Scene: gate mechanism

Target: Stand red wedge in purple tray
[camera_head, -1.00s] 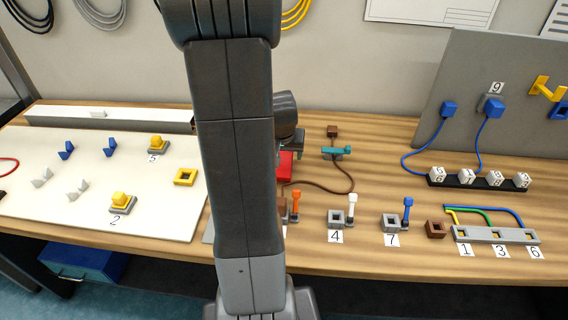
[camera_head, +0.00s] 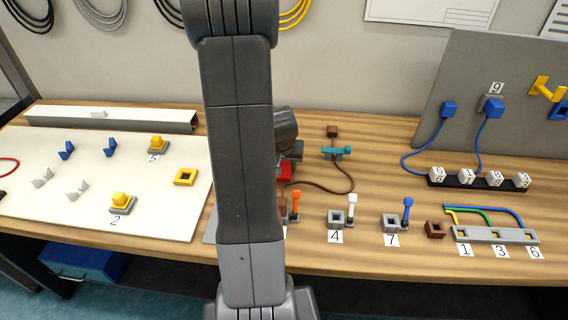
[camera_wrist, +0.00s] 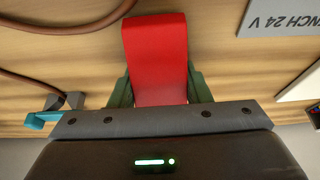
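The red wedge (camera_wrist: 155,55) shows large in the wrist view, between the two green fingers of my gripper (camera_wrist: 160,92). The fingers lie close along its two sides. I cannot tell whether they press on it. In the head view a part of the red wedge (camera_head: 285,172) shows beside my arm, low over the table. My arm hides the rest of it and most of the gripper there. I see no purple tray in either view.
A brown cable (camera_head: 322,188) and a teal part (camera_head: 337,152) lie right of the gripper. An orange-topped lever (camera_head: 296,203) and a white-topped lever (camera_head: 352,205) stand in front. A white board (camera_head: 60,205) with several small parts is at the left.

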